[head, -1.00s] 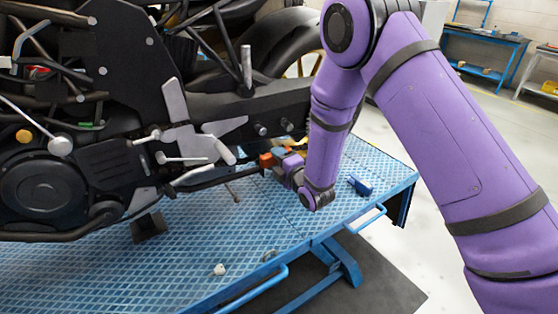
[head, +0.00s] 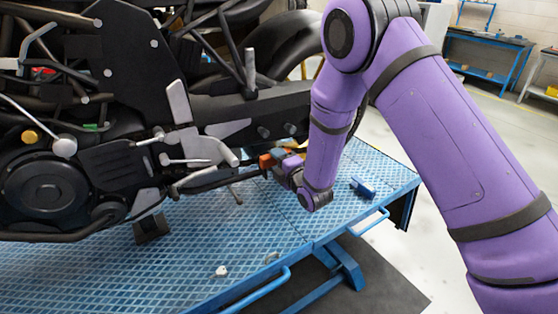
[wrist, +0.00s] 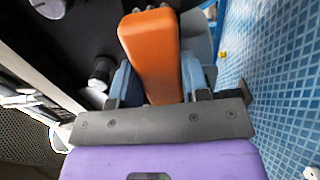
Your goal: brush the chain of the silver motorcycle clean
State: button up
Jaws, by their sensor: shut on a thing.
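The motorcycle (head: 110,110) stands on the blue lift table; its frame and engine look mostly black, with silver levers and plates. A dark narrow band (head: 222,181) runs from the engine toward my gripper; I cannot tell whether it is the chain. My gripper (head: 279,158) is low beside the rear part of the motorcycle. In the wrist view its blue fingers (wrist: 157,78) are shut on an orange block-like handle (wrist: 150,45), which I take as the brush. It also shows as a small orange patch in the head view (head: 265,161). Bristles, and any contact with the chain, are hidden.
The ribbed blue lift table (head: 110,275) has free room in front of the motorcycle. A small blue object (head: 362,187) lies right of my gripper. A small whitish piece (head: 221,271) lies near the front edge. A blue workbench (head: 487,60) stands at the back right.

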jog(key=shift+s+a, duration=0.55)
jog(key=shift+a, duration=0.1)
jog(key=shift+w+d, duration=0.1)
jog(key=shift+w+d, duration=0.6)
jog(key=shift+d, duration=0.1)
jog(key=shift+s+a, duration=0.1)
jog(key=shift+a, duration=0.05)
jog(key=shift+s+a, duration=0.55)
jog(key=shift+a, duration=0.15)
jog(key=shift+w+d, duration=0.7)
jog(key=shift+d, duration=0.1)
jog(key=shift+a, duration=0.1)
